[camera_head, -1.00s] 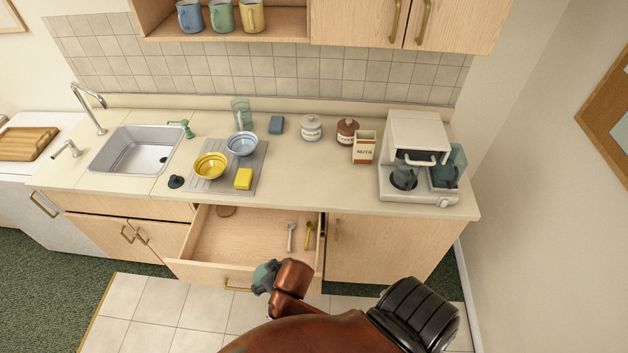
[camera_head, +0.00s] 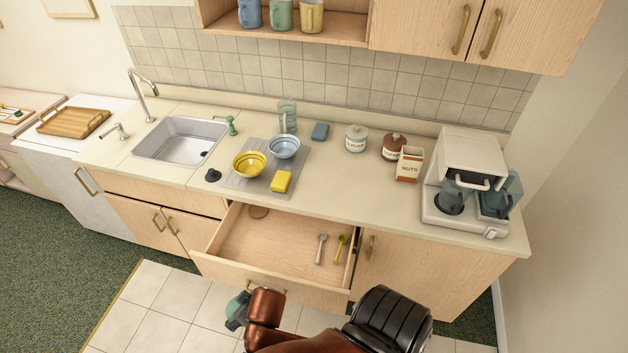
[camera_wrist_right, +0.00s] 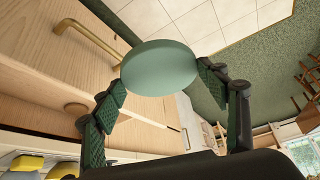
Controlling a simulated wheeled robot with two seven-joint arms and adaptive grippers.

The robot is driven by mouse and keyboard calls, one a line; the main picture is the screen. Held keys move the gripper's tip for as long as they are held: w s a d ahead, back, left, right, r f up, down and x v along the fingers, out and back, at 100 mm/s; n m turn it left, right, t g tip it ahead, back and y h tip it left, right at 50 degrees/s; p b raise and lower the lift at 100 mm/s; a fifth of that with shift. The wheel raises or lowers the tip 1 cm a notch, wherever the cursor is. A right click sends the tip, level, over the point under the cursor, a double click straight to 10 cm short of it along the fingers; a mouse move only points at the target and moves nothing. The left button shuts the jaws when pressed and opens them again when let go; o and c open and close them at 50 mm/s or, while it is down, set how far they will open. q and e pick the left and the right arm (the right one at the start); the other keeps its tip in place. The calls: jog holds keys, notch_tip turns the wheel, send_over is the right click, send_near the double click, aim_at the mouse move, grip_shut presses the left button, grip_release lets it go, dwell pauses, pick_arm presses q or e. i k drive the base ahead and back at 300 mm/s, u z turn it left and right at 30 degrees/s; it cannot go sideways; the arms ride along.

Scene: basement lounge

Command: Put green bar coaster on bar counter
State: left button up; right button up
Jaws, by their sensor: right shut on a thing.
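The green bar coaster (camera_wrist_right: 160,68) is a round flat disc, held between the fingers of my right gripper (camera_wrist_right: 160,88) in the right wrist view. In the head view my right gripper (camera_head: 237,311) is low in front of the open drawer, with a bit of green showing at its tip. The bar counter (camera_head: 375,212) is beige and runs along the tiled wall, above and behind the gripper. My left gripper is not in the head view.
An open drawer (camera_head: 277,246) juts out below the counter, holding a brown round coaster (camera_head: 258,212) and two spoons. A yellow bowl (camera_head: 249,164), blue bowl (camera_head: 283,146) and yellow sponge (camera_head: 281,181) sit by the sink. The coffee maker (camera_head: 470,185) stands at the right. Counter front between sponge and coffee maker is clear.

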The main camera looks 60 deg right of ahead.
aim_at(319, 190)
jog(key=u, duration=0.15)
jog(key=i, duration=2.45)
jog(key=z, duration=2.6)
